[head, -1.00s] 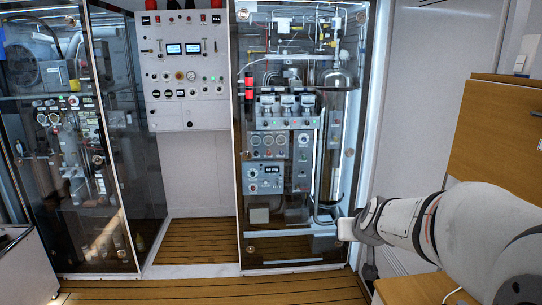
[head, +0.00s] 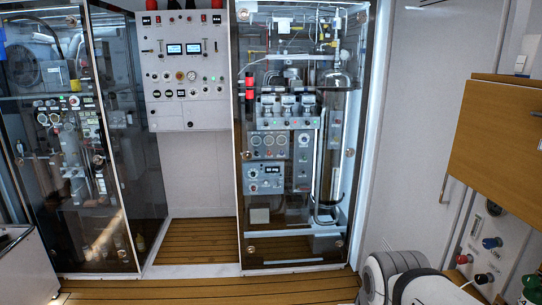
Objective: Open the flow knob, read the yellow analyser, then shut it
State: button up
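I cannot make out a yellow analyser in the head view, and I cannot tell which knob is the flow knob. A low panel (head: 508,238) at the right carries a blue knob (head: 490,243), a red knob (head: 464,259) and a black knob (head: 483,278). A small dark round fitting (head: 493,208) sits above them. My arm shows only as pale links at the bottom right edge, just left of these knobs. My gripper is out of the picture.
A wooden cabinet (head: 505,135) juts out above the low panel. A glass-fronted instrument cabinet (head: 352,100) stands in the middle, with a grey control panel (head: 205,105) and another glass cabinet to its left. The wooden floor (head: 200,241) ahead is clear.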

aim_at(490, 243)
jog(key=u, duration=0.05)
jog(key=k, duration=0.5)
jog(key=z, duration=1.2)
jog(key=i, duration=0.2)
jog(key=u, duration=0.3)
